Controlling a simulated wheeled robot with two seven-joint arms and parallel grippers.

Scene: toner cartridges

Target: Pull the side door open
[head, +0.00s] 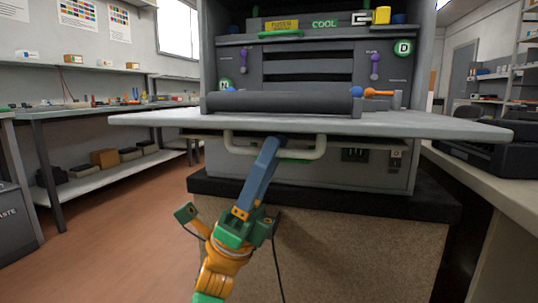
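A wide grey panel (440,124) juts out level from the front of the grey machine, like a door folded down. I cannot tell for sure that it is the side door. A pale bar handle (233,146) shows just below the panel's front edge. My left gripper (280,143) reaches up from below, with its long blue finger part overlapping the handle's middle. Only one finger bar shows clearly, so I cannot tell whether it grips the handle or lies in front of it. My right gripper is not in view.
The machine (310,170) stands on a brown base with a dark top (440,200). A dark roller (285,102) lies across the opening above the panel. Shelving (95,175) stands at left, and a counter (490,190) at right. The floor (110,250) at left is clear.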

